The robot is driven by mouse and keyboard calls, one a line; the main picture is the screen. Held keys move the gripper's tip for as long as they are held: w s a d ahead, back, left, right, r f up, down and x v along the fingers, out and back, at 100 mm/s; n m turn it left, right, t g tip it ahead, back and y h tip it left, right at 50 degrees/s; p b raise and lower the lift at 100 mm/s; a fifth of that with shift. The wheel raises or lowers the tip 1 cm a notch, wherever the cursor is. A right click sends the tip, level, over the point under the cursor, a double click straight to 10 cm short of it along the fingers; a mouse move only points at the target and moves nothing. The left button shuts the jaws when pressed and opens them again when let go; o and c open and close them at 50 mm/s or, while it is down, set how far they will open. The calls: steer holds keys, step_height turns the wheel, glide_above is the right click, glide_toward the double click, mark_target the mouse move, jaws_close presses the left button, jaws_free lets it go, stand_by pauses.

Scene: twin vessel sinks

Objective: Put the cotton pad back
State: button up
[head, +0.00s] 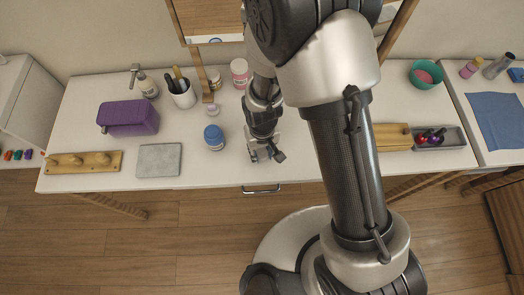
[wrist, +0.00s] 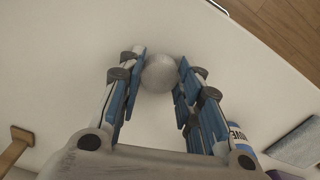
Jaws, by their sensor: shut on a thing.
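A round, pale grey-white piece, which I take for the cotton pad (wrist: 160,73), sits between the fingertips of my gripper (wrist: 158,80) in the wrist view. My gripper is shut on it, low over the white counter. In the head view my gripper (head: 264,153) is near the counter's front edge, right of a blue-lidded jar (head: 214,138). I cannot make out the pad there. The jar's label also shows beside the right finger in the wrist view (wrist: 238,133).
A grey slab (head: 159,160), a purple box (head: 128,118), a wooden peg rack (head: 84,162) and a brush cup (head: 183,95) stand to the left. A pink-labelled jar (head: 240,74) is behind. A teal bowl (head: 426,75) and a grey tray (head: 440,138) are right.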

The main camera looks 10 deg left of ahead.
mark_target(262, 153)
steer(key=o, duration=0.9)
step_height(262, 153, up, 12)
steer(key=p, duration=0.4)
steer(key=shift+r, duration=0.1)
